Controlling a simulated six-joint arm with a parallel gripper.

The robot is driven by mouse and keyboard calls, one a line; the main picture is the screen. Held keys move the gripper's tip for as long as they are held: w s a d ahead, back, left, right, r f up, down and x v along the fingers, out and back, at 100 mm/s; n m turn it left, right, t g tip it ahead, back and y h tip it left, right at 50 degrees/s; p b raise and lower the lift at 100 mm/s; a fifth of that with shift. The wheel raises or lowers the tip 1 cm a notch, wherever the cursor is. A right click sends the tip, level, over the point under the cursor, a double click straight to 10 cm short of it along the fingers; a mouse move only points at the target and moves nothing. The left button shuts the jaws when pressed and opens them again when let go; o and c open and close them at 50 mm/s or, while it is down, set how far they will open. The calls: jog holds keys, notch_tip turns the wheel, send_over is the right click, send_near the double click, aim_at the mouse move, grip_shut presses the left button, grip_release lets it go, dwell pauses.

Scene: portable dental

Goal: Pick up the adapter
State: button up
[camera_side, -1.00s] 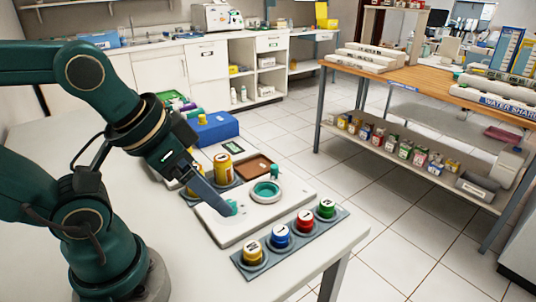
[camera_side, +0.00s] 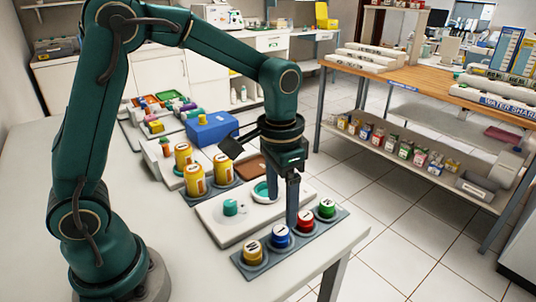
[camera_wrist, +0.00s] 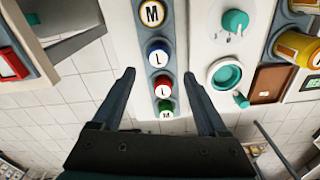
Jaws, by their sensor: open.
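I cannot tell for certain which item is the adapter. Four-slot-style grey rack (camera_side: 268,262) at the table's front edge holds capped pieces in a row: yellow marked M (camera_side: 252,248), blue marked L (camera_side: 280,235), red marked L (camera_side: 305,221) and green marked M (camera_side: 327,208). My gripper (camera_side: 284,206) points down above this row, open and empty. In the wrist view its fingers (camera_wrist: 160,76) stand wide apart, on either side of the rack, with the red piece (camera_wrist: 162,88) between them. The dark fingers hide part of the teal ring in the side view.
Beside the rack is a white plate (camera_side: 228,233) with a teal knob (camera_side: 231,207) and a teal ring (camera_side: 262,191). Behind stand yellow bottles (camera_side: 195,178), a brown tray (camera_side: 250,166) and a blue box (camera_side: 211,128).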

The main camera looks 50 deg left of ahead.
aim_at(279, 230)
jog(key=shift+s+f, duration=0.2)
jog(key=shift+f, duration=3)
grip_shut()
